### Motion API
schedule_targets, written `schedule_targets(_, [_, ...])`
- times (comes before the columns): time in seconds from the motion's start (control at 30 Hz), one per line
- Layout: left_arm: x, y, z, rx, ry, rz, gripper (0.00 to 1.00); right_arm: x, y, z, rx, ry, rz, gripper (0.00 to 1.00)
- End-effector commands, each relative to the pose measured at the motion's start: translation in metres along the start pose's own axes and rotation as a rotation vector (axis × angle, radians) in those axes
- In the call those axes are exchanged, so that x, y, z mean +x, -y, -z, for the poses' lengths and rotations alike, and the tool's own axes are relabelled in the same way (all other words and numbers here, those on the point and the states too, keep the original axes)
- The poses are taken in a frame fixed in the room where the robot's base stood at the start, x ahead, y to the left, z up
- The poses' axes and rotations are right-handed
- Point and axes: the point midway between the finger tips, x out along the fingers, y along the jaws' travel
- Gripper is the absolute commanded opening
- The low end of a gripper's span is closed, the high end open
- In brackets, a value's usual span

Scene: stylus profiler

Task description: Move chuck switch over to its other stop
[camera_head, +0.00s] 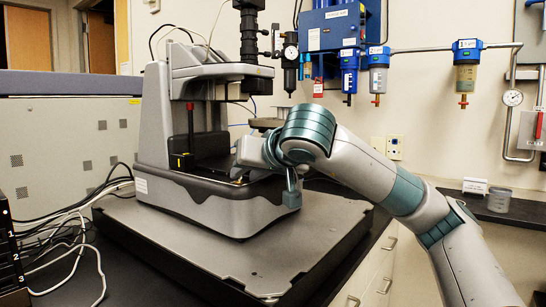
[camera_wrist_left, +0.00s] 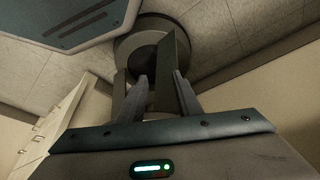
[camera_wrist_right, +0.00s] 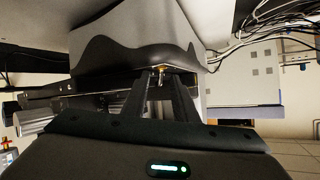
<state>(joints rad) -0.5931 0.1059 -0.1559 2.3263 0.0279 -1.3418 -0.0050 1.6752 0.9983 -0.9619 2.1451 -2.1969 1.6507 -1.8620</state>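A small brass-coloured lever, which looks like the chuck switch (camera_wrist_right: 160,74), shows at the fingertips of my right gripper (camera_wrist_right: 162,80) in the right wrist view. The fingers are a little apart, one on each side of it; I cannot tell whether they touch it. In the head view my right gripper (camera_head: 240,176) reaches over the profiler's front deck, and its hand largely hides the lever. My left gripper (camera_wrist_left: 159,80) shows only in the left wrist view, open and empty.
The slab (camera_head: 250,258) has bare room in front of the profiler. Cables (camera_head: 75,225) lie at its left, beside a grey cabinet (camera_head: 70,140). Blue filters and pipes (camera_head: 467,70) hang on the wall. A small grey cup (camera_head: 499,200) stands on the right counter.

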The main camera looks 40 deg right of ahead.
Motion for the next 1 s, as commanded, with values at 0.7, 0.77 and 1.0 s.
schedule_targets(0.7, [0.001,-0.004,0.0,0.001,-0.015,-0.01,0.31,-0.132,0.001,0.001,-0.001,-0.005,0.004,0.26])
schedule_targets(0.77, [0.001,-0.005,-0.001,0.001,-0.014,-0.011,0.31,-0.14,0.0,0.001,-0.001,-0.004,0.003,0.26])
schedule_targets(1.0, [0.001,-0.004,-0.001,0.001,-0.013,-0.01,0.31,-0.16,0.0,0.0,0.0,-0.002,0.002,0.26])
